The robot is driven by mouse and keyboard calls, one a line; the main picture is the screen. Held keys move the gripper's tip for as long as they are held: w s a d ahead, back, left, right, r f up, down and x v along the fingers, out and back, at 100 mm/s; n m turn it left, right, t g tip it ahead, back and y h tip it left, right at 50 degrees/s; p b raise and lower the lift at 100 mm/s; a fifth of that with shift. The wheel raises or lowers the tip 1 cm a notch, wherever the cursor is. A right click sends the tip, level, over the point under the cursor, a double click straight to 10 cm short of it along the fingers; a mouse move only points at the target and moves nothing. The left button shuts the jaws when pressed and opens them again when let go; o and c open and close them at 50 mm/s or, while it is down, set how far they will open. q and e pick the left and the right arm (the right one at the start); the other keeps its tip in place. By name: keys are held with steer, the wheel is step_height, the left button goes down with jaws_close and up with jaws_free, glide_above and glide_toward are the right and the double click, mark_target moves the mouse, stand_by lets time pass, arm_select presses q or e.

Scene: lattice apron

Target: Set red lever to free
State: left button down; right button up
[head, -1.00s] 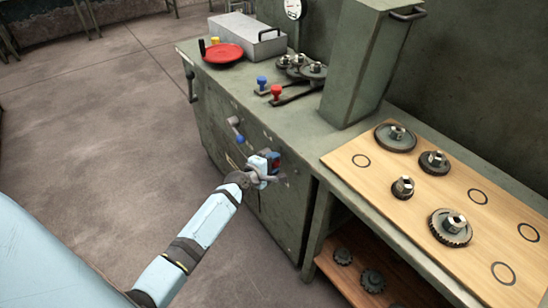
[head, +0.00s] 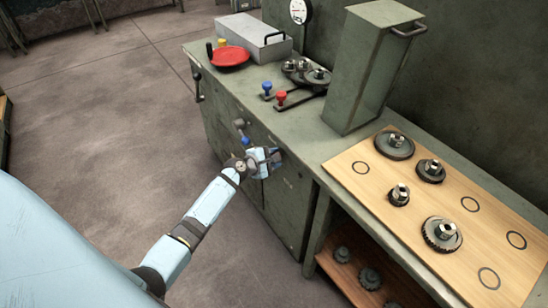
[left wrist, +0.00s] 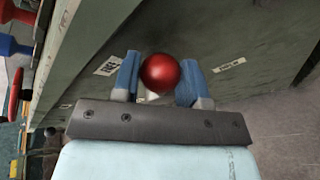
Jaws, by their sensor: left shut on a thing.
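The red lever's round knob (left wrist: 160,73) shows in the left wrist view, between the two blue fingers of my left gripper (left wrist: 158,80). The gripper is shut on this knob. In the head view my left gripper (head: 273,159) is at the front face of the green cabinet (head: 222,122), and it hides the red knob. White labels stand on the face on either side of the knob in the left wrist view: one on the left (left wrist: 107,66) and one on the right (left wrist: 229,65). Their words are too small to read surely. My right gripper is not in view.
A blue-knobbed lever (head: 245,140) is on the same face, just up and left of my gripper. On the top stand a red handwheel (head: 229,57), two small blue and red handles (head: 281,97) and a grey box (head: 251,38). A wooden board (head: 420,205) with gears is at right.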

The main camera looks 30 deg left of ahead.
arm_select(q)
steer(key=shift+w+a+r, duration=0.1)
steer(key=c, duration=0.7)
jaws_free()
steer(key=p+v, duration=0.2)
steer(key=v, duration=1.1)
steer(key=shift+s+r, duration=0.1)
steer(key=shift+s, duration=0.3)
